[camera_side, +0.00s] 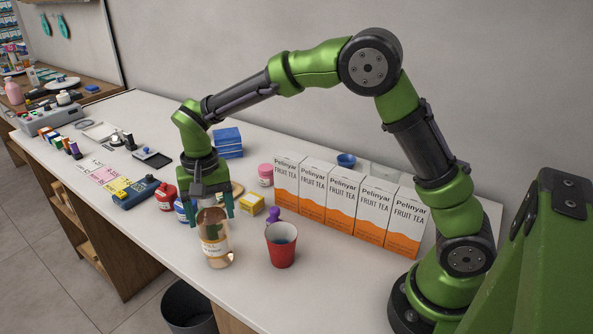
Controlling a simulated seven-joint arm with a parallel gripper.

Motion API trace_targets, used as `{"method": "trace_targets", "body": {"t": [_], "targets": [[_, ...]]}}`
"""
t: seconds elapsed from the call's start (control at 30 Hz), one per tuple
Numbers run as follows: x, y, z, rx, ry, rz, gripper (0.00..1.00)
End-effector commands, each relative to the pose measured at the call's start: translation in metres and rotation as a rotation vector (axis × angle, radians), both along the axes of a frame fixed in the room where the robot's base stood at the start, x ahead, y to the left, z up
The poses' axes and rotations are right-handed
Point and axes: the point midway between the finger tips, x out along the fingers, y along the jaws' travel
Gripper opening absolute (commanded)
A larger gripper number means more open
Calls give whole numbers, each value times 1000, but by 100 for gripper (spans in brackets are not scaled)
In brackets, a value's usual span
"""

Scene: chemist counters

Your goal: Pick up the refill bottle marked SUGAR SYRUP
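A clear bottle (216,248) with a pale label and amber contents stands upright near the front edge of the white counter. The label's writing is too small to read, so I cannot tell whether it says SUGAR SYRUP. My gripper (210,208) points down at the bottle's upper part. Its two teal fingers are spread apart, one on each side of the bottle's top in this view. I see a gap beside the left finger; the right finger lies close to the bottle's outline. Depth and contact are hard to judge. The bottle's top is partly hidden by the gripper.
A red cup (281,248) stands right of the bottle. A row of Pelinyar fruit tea cartons (341,204) stands behind it. A dark bin (188,308) is below the edge.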

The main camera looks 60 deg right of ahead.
Motion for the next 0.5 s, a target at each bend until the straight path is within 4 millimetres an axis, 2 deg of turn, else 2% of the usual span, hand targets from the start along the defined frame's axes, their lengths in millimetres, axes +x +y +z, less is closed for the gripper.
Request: {"method": "trace_targets", "body": {"t": [0.03,0.07,0.43,0.5], "targets": [[0,0,0,0,0,0,64],[0,0,0,0,0,0,60],[0,0,0,-1,-1,0,3],[0,0,1,-1,-1,0,0]]}}
